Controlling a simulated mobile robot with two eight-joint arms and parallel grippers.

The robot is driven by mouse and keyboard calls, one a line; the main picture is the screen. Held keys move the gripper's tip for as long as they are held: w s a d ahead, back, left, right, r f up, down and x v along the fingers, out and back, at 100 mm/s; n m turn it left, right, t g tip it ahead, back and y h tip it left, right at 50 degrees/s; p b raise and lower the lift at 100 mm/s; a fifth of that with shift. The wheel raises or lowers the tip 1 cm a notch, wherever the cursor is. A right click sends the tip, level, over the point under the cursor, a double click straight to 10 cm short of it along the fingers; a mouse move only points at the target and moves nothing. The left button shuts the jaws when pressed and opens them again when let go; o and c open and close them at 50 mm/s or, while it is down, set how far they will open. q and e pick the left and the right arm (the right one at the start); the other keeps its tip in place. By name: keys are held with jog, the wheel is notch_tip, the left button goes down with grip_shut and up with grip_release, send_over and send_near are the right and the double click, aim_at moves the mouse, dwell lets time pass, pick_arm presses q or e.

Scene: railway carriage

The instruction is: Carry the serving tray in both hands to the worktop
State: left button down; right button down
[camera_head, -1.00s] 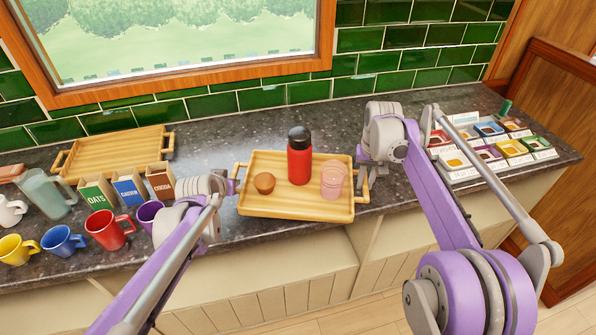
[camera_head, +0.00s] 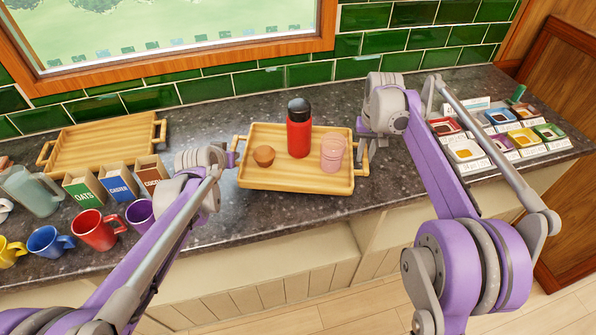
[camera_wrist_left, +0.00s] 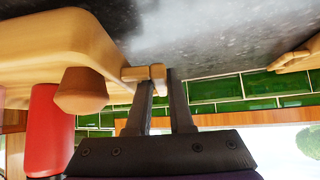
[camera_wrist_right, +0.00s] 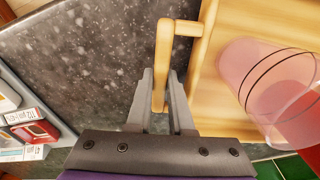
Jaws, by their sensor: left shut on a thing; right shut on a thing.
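The wooden serving tray (camera_head: 285,181) is level over the dark speckled worktop (camera_head: 300,212); I cannot tell whether it touches. On it stand a red bottle with a black cap (camera_head: 299,138), a small brown cup-like item (camera_head: 264,156) and a pink see-through tumbler (camera_head: 333,152), all upright. My left gripper (camera_head: 234,160) is shut on the tray's left handle (camera_wrist_left: 146,73). My right gripper (camera_head: 363,152) is shut on its right handle (camera_wrist_right: 162,65). Both grips show in the wrist views.
An empty second tray (camera_head: 104,148) lies at the back left. Cartons (camera_head: 119,183), a jug (camera_head: 32,192) and several mugs (camera_head: 97,229) stand left. Small coloured boxes (camera_head: 497,140) fill the right end. Bare worktop lies behind and in front of the held tray.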

pick_arm(q)
jog(key=shift+w+f, duration=0.1)
pick_arm(e)
jog(key=shift+f, duration=0.1)
